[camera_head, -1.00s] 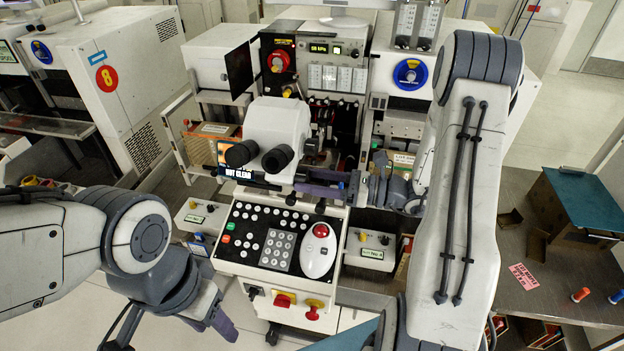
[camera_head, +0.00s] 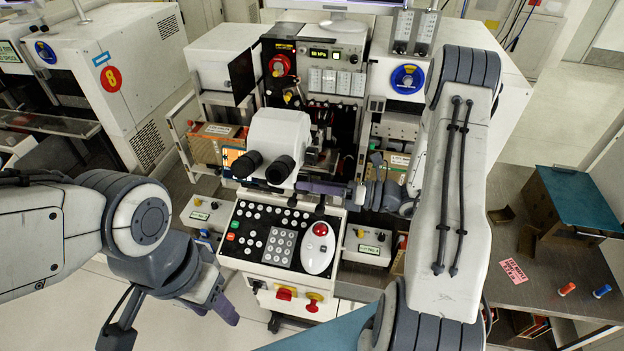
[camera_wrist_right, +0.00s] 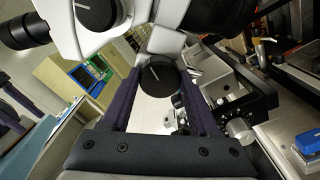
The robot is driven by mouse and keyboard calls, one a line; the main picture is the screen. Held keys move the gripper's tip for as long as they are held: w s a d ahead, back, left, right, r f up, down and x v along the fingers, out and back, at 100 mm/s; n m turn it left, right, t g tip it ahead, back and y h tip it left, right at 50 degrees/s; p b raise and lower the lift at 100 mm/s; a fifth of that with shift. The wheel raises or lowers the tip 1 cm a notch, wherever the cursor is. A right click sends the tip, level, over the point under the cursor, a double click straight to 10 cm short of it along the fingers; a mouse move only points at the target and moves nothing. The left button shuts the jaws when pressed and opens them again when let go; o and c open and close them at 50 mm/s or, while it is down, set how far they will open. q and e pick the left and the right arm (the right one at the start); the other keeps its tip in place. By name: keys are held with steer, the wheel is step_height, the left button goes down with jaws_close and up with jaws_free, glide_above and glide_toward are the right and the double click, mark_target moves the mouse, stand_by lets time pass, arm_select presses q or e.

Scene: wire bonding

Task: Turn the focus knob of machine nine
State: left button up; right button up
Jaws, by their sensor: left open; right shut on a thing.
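The machine in front of me has a white microscope head (camera_head: 278,136) with two black eyepieces above a control panel (camera_head: 258,240). No number nine is readable on it. In the right wrist view, a round black knob (camera_wrist_right: 160,76) with a white line sits between the two purple fingers of my right gripper (camera_wrist_right: 159,84), which is shut on it. In the head view this gripper (camera_head: 318,187) reaches in from the right, just below the microscope; the knob cannot be made out there. My left gripper (camera_head: 224,306) is open and empty, low in front of the machine's left side.
Another black knob (camera_wrist_right: 95,13) with a white line is at the top of the right wrist view. A neighbouring machine with a red 8 label (camera_head: 112,78) stands left. A side table (camera_head: 540,290) on the right holds a teal-topped box (camera_head: 580,198) and small red and blue items.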

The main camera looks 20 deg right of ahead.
stand_by(0.5)
steer(key=o, duration=1.4)
steer(key=shift+c, duration=0.2)
steer(key=b+v, duration=0.3)
steer(key=v, duration=0.7)
steer(key=shift+s+d, duration=0.2)
steer(key=shift+d, duration=0.05)
